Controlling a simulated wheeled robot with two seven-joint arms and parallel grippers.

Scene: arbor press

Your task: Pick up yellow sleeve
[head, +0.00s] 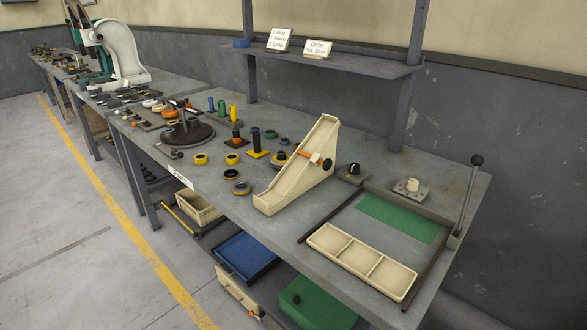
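A narrow upright yellow cylinder, which looks like the yellow sleeve (233,112), stands toward the back of the workbench. A green cylinder (221,106) and a blue cylinder (211,104) stand to its left. Several low yellow rings also lie on the bench, such as the yellow ring (201,159) and another yellow ring (232,159). Neither of my grippers shows in the head view.
A round dark turntable (188,134) sits left of the sleeve. A cream sloped chute (300,168) stands to its right. A cream three-part tray (361,262) and a green mat (397,217) lie at the bench's right end. A raised shelf (350,65) runs behind.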

